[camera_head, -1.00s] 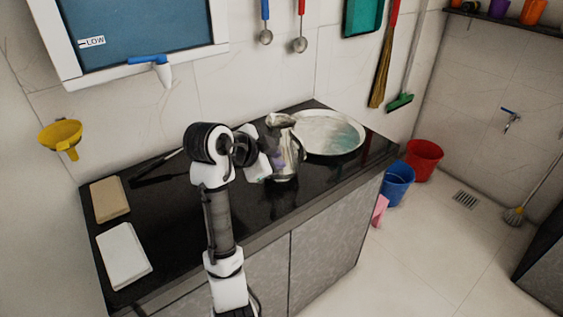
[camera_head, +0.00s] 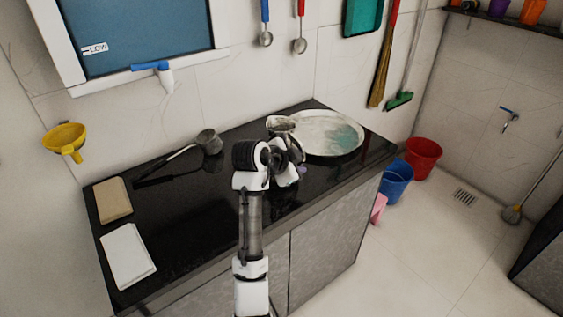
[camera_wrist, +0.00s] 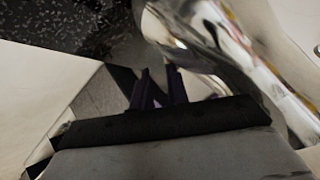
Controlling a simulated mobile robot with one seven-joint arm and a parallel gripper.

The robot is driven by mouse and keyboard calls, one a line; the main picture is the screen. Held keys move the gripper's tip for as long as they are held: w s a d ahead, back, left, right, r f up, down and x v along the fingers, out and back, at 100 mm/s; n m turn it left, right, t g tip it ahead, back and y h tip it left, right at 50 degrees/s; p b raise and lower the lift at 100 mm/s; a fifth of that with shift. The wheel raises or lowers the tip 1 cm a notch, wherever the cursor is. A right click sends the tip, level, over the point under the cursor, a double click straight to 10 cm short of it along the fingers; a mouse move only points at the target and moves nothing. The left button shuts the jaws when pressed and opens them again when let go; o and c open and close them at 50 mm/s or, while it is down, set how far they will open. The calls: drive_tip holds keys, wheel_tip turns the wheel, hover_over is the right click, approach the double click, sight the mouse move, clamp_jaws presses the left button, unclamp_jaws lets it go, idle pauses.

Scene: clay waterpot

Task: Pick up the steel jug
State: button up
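The steel jug (camera_head: 281,124) stands on the black counter in front of the large round plate. In the head view my arm hides most of it, and only its upper part shows clearly. In the wrist view the shiny jug (camera_wrist: 240,55) fills the upper right, with a curved bright part, perhaps its handle, close to the fingertips. My gripper (camera_wrist: 161,88) shows two dark fingers with a gap between them, just beside the jug. I see nothing clearly held between them. Whether a finger touches the jug cannot be told.
A metal plate (camera_head: 327,133) lies behind the jug. A dark long-handled ladle (camera_head: 208,141) and two flat blocks, tan (camera_head: 113,201) and white (camera_head: 127,256), lie to the left. Blue (camera_head: 396,181) and red (camera_head: 423,158) buckets stand on the floor at right.

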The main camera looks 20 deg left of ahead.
clamp_jaws()
drive_tip(key=shift+r, duration=0.2)
